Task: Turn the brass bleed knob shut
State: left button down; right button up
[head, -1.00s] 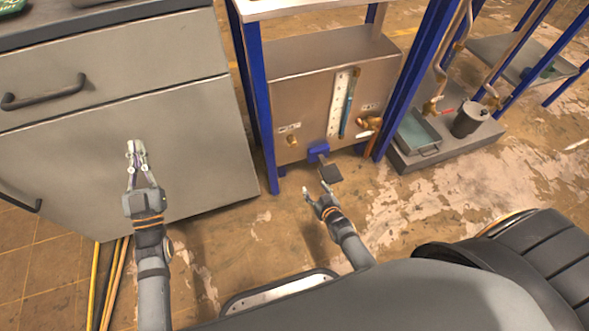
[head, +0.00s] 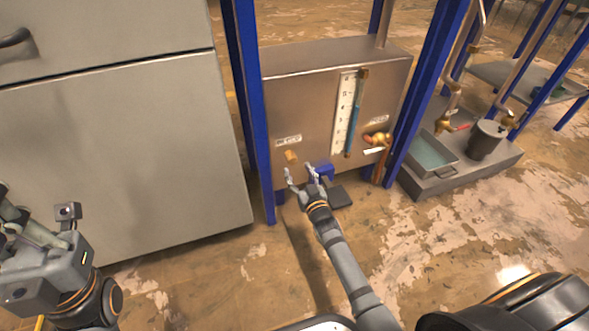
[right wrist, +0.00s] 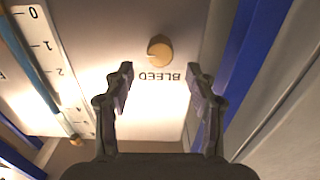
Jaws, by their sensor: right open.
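The brass bleed knob (head: 290,156) sits low on the left of the steel tank's front, under a small label. In the right wrist view the round knob (right wrist: 160,51) is centred ahead of the fingertips, with an upside-down BLEED label (right wrist: 160,76) beside it. My right gripper (head: 302,177) is open and empty, just below and in front of the knob; the knob appears clear of both fingers. It also shows in the right wrist view (right wrist: 160,84). My left gripper (head: 22,212) is at the lower left edge, partly cut off, its jaws unclear.
The steel tank (head: 305,95) stands between blue posts (head: 248,110). It bears a level gauge (head: 346,115) and a brass valve (head: 378,138) on the right. A blue part (head: 325,172) and dark plate (head: 340,196) are near my right gripper. A grey cabinet (head: 130,150) stands left.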

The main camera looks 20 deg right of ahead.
aim_at(293, 161)
jog(key=w+b, duration=0.1)
jog(key=w, duration=0.3)
jog(key=shift+w, duration=0.1)
jog(key=shift+c, duration=0.2)
jog(key=c, duration=1.1)
